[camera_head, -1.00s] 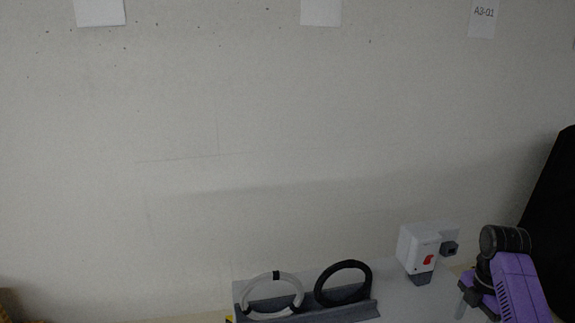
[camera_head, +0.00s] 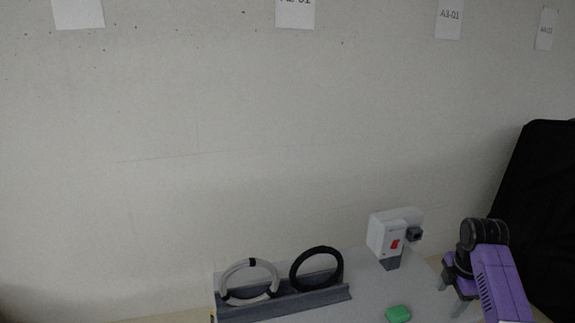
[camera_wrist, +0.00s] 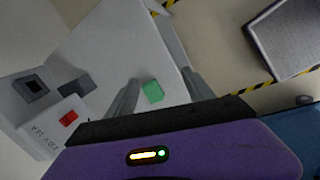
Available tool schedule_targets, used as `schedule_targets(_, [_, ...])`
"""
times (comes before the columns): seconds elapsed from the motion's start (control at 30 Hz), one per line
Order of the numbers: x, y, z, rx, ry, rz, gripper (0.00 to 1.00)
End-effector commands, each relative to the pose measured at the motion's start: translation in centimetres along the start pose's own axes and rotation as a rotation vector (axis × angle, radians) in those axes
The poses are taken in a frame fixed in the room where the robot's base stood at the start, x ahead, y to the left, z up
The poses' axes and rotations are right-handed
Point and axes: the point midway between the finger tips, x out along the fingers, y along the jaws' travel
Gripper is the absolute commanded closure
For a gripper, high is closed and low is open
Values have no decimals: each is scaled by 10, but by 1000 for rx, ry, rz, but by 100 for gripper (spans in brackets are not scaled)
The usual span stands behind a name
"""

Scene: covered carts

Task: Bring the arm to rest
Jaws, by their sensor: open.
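My arm is purple and reaches in from the lower right in the head view. My gripper (camera_head: 459,296) points down over the right part of a light grey cart top (camera_head: 365,291). In the wrist view my gripper (camera_wrist: 162,88) has its two grey fingers spread apart. A green block (camera_wrist: 153,91) shows between the fingers in that view, and nothing is held. In the head view the green block (camera_head: 398,313) lies on the cart top, left of and apart from the gripper.
A white device with a red switch (camera_head: 394,244) stands at the back of the cart top. A grey rack (camera_head: 315,295) holds a white ring (camera_head: 233,274) and a black ring (camera_head: 339,262). A black covered shape (camera_head: 547,190) stands at the right. Yellow-black tape (camera_wrist: 265,84) marks the floor.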

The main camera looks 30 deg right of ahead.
Motion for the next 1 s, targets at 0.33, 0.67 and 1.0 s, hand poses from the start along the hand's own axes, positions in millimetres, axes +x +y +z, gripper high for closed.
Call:
schedule_targets(0.33, [-14, 63, -10, 378, 23, 415, 39])
schedule_targets(0.67, [-12, 40, -120, 811, 368, 811, 39])
schedule_targets(1.0, [-38, -64, -210, 1081, 765, 949, 39])
